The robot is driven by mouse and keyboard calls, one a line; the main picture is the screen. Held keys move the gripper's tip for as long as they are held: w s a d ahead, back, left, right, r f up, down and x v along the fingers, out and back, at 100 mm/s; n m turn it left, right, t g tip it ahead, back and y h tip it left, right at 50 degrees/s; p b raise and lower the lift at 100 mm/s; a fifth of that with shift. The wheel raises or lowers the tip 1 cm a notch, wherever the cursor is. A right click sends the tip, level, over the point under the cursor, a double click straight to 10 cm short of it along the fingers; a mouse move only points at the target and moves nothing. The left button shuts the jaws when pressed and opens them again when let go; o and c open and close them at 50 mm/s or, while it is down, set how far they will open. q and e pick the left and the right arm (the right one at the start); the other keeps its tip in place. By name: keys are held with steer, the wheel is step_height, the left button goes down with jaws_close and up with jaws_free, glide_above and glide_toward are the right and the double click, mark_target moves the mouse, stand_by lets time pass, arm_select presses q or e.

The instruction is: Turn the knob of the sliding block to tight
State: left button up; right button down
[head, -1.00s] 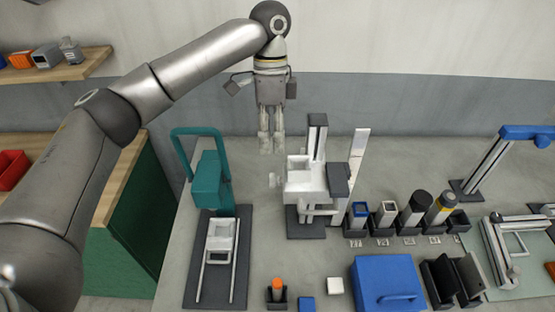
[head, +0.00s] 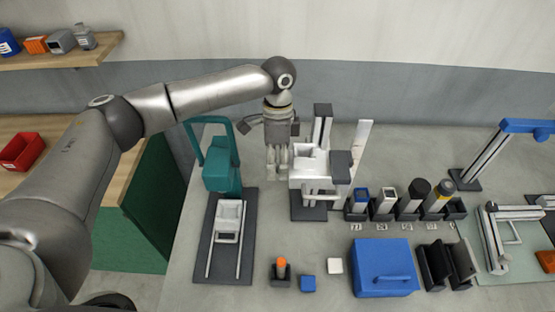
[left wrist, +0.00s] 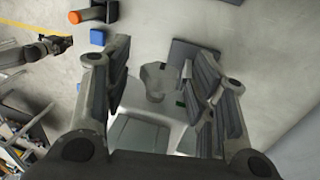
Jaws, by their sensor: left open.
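The white sliding block (head: 310,172) sits on an upright dark and pale post of a small stand on the bench. Its grey lobed knob (left wrist: 155,80) shows in the left wrist view between my fingers, ahead of them; in the head view my gripper hides it. My left gripper (head: 277,172) points down at the left side of the block, with its fingers apart. In the left wrist view its open fingers (left wrist: 157,92) lie on either side of the knob, and I cannot tell whether they touch it. My right gripper does not show clearly.
A teal press-like device (head: 221,170) stands close left of my gripper, with a railed plate (head: 247,265) before it. A row of holders with cylinders (head: 411,196) lies right of the stand. An orange-topped holder (head: 281,268), a blue cube (head: 307,284) and a blue box (head: 375,285) lie in front.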

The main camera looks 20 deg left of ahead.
arm_select(q)
steer(key=shift+w, duration=0.1)
steer(key=c, duration=1)
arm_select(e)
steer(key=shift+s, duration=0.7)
